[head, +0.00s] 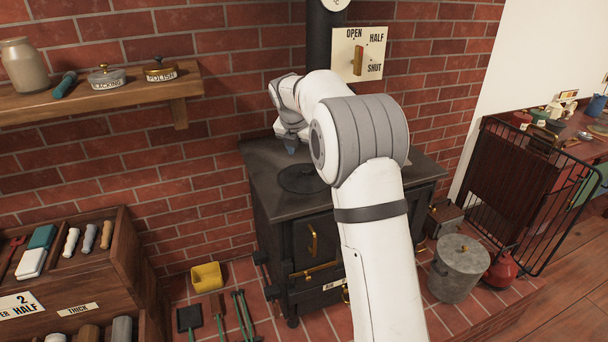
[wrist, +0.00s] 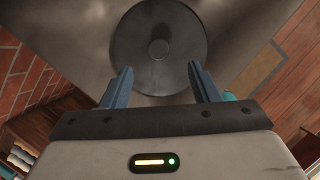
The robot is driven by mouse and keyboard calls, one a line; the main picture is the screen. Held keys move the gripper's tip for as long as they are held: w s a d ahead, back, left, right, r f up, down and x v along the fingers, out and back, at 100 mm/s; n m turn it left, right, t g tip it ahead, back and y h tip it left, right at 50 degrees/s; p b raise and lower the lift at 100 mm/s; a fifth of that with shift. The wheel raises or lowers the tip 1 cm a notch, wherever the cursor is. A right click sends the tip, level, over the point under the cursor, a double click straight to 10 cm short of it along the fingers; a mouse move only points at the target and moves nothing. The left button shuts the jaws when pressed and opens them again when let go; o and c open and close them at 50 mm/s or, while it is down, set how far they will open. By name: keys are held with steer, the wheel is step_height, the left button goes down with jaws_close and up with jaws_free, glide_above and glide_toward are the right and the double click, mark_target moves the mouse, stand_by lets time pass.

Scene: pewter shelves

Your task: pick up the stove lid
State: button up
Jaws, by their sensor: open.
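The stove lid is a dark round disc with a small raised knob at its centre. In the wrist view the lid (wrist: 132,50) lies flat on the grey stove top, just beyond my fingertips. In the head view a dark round lid (head: 298,182) shows on the black stove (head: 270,205), partly hidden by my arm. My gripper (head: 291,147) hangs above the stove top, toward its back left. In the wrist view my gripper (wrist: 160,68) has its two blue fingers wide apart, with nothing between them. The knob appears roughly centred between the fingers. The exact height gap is unclear.
A black stovepipe (head: 319,45) rises behind the stove, beside a damper plate (head: 360,54) on the brick wall. A wooden shelf (head: 100,98) juts out at left. A lidded grey pot (head: 456,270) and a red kettle (head: 501,269) stand at right.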

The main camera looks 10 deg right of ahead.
mark_target(306, 168)
steer(key=p+x, duration=0.1)
steer(key=x, duration=0.6)
steer(key=shift+w+f+p, duration=0.2)
steer(key=shift+f+p, duration=0.2)
jaws_close()
stand_by(0.3)
steer(key=shift+r, duration=0.15)
